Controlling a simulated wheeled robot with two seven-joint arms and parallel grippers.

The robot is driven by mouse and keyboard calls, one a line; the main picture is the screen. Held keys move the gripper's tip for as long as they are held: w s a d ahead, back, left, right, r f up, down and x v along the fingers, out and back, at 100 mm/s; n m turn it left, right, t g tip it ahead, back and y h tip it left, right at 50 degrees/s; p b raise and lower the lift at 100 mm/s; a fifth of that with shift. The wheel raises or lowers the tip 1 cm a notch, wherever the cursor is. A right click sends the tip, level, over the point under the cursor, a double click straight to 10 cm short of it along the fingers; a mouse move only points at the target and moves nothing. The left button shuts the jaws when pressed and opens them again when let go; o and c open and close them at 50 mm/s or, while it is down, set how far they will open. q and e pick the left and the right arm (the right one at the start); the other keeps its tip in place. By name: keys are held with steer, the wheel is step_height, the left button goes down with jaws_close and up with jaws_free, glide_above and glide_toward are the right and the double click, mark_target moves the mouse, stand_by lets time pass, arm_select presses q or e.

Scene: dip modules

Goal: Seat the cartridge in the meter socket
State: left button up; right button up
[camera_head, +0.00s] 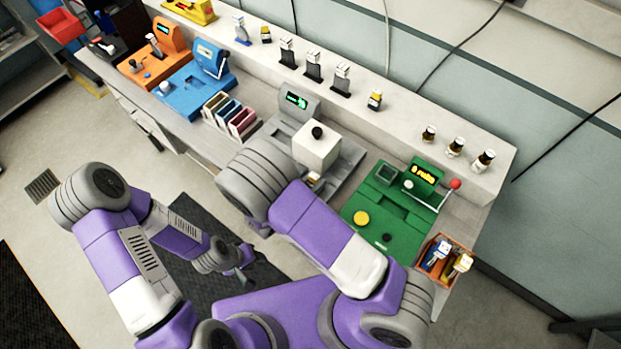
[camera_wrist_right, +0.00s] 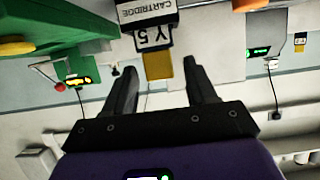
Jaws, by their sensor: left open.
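My right gripper (camera_wrist_right: 160,62) is open. Its fingers are apart, with a gap on each side of the gold end. In the head view my right forearm hides this gripper. The grey meter (camera_head: 299,104) has a green display and a white block (camera_head: 316,149) with a black knob before it. I cannot make out its socket. My left gripper (camera_head: 244,264) is open and empty, low over the floor mat.
A green machine (camera_head: 390,212) with a red-knobbed lever stands right of the meter. Coloured bins (camera_head: 230,115) and a blue machine (camera_head: 190,90) stand left. Several small modules line the back ledge (camera_head: 400,120). An orange box (camera_head: 447,260) holds more modules.

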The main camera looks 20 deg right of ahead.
steer(key=shift+r, duration=0.1)
steer(key=shift+a+r, duration=0.1)
steer(key=shift+r, duration=0.1)
steer(key=v, duration=1.1)
steer(key=shift+s+a, duration=0.3)
steer(key=shift+s, duration=0.1)
